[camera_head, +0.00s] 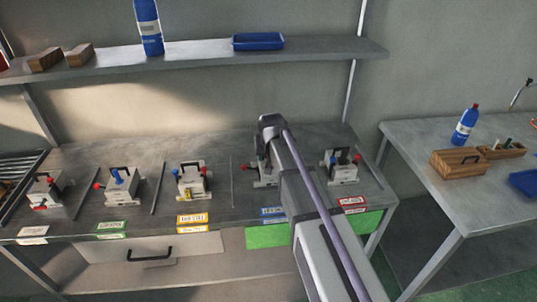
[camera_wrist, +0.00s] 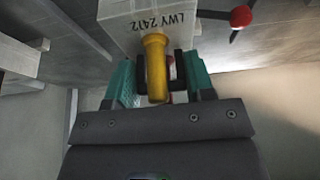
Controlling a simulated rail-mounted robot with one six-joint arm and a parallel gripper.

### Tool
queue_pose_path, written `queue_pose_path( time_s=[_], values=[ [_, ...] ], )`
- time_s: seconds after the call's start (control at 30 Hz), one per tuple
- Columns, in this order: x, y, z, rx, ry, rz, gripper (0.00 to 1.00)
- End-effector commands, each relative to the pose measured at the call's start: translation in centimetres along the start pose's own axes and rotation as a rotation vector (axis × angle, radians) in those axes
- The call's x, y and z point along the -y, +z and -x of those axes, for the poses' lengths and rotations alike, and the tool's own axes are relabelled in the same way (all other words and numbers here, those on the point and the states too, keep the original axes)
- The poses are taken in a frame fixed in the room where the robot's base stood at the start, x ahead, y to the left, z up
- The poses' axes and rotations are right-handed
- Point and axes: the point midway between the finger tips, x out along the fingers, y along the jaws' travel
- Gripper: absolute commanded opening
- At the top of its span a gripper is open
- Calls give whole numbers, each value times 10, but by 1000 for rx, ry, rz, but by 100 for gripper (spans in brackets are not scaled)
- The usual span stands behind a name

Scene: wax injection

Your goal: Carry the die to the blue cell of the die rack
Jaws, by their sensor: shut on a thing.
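The die (camera_wrist: 150,22) is a pale block marked LWY 2412, with a yellow stub and a red-knobbed lever. In the head view, part of the die (camera_head: 262,170) shows left of my arm, at the cell with the blue label (camera_head: 272,211). My arm covers the rest of it and the gripper. I cannot tell if its base touches the die rack (camera_head: 225,215).
Dies stand in the other cells: white-label (camera_head: 45,190), green-label (camera_head: 122,186), yellow-label (camera_head: 192,181) and red-label (camera_head: 342,168). Thin dividers (camera_head: 232,182) separate cells. A shelf (camera_head: 200,55) runs above.

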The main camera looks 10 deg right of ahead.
Motion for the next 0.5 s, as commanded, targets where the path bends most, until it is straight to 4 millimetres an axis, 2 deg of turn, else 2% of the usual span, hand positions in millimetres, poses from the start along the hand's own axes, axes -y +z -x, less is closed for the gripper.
queue_pose_path(
  time_s=[0.5],
  values=[
    [0, 4, -10, -1, 0, 0, 0]
  ],
)
